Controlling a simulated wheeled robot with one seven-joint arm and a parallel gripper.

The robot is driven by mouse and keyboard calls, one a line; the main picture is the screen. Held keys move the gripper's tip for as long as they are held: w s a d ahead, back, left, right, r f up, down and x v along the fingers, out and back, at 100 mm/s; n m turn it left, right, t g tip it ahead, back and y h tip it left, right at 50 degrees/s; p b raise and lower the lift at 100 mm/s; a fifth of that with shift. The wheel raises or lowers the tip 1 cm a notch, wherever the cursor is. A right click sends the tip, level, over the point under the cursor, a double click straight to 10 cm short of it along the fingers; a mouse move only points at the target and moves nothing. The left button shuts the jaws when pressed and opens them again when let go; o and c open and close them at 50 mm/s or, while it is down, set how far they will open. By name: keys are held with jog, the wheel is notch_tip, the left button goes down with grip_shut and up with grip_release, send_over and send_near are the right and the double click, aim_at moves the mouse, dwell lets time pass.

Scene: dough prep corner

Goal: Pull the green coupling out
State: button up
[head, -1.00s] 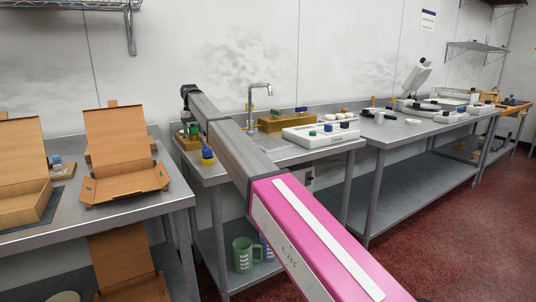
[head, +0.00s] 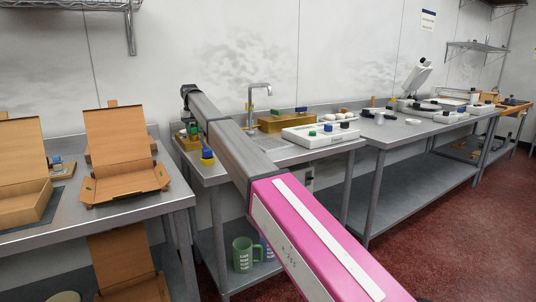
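A small green piece (head: 194,130) shows low beside my arm's far end, over the left part of the sink table; it may be the green coupling. My arm reaches from the lower right to the dark wrist joint at upper left. My gripper's fingers are hidden behind the arm, so their opening and any contact with the green piece cannot be seen.
A blue-and-yellow piece (head: 207,157) stands near the sink table's front left corner. The white tray (head: 320,140) and brass-coloured box (head: 270,125) lie right of my arm, with a faucet (head: 251,105) behind. Open cardboard boxes (head: 125,150) stand on the left table.

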aim_at(193, 127)
grip_shut()
jog(key=shift+r, duration=0.3)
jog(key=shift+r, duration=2.65)
